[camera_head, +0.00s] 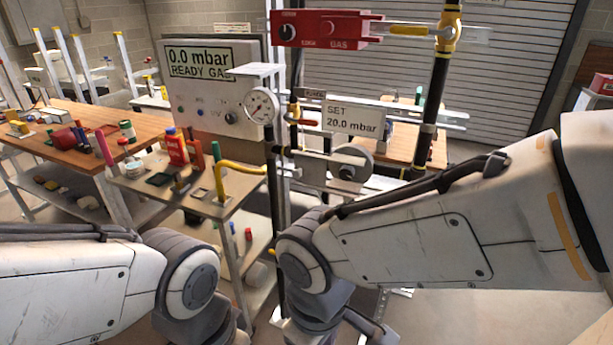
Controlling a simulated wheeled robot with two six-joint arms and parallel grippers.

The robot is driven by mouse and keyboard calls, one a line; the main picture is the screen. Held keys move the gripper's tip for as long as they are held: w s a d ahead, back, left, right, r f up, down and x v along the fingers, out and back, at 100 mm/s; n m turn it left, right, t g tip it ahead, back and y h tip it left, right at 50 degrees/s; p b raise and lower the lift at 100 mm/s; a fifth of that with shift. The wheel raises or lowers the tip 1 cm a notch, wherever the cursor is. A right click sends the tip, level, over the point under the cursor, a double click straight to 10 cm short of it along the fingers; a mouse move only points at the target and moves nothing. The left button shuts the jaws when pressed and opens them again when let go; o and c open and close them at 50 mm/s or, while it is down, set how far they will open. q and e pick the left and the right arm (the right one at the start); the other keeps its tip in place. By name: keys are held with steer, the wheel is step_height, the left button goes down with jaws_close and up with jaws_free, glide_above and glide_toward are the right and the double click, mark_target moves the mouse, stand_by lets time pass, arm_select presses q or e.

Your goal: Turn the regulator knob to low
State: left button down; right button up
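A grey round regulator (352,163) with a dark centre knob (347,172) sits on the pipework in the middle, below a sign (352,119) reading "SET 20.0 mbar". The knob's pointer is too small to read. A red box (328,29) marked "GAS" above it carries a black dial (287,32). A display panel (213,82) reads "0.0 mbar READY GAS". My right arm reaches in from the right, with its wrist below the regulator and apart from it. My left arm's wrist is low at the left. The fingertips of both grippers are out of view below.
A pressure gauge (261,105) stands left of the regulator. A yellow pipe (240,168) and a yellow-handled valve (408,30) are nearby. A cart (180,205) with bottles and tools stands at the left, beside a wooden bench (80,120). A roller shutter closes the back.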

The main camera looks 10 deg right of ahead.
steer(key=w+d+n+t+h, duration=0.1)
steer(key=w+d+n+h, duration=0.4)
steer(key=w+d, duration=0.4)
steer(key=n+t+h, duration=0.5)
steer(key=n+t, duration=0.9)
glide_toward(345, 174)
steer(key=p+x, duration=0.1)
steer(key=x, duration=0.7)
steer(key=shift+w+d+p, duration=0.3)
steer(key=shift+p, duration=0.1)
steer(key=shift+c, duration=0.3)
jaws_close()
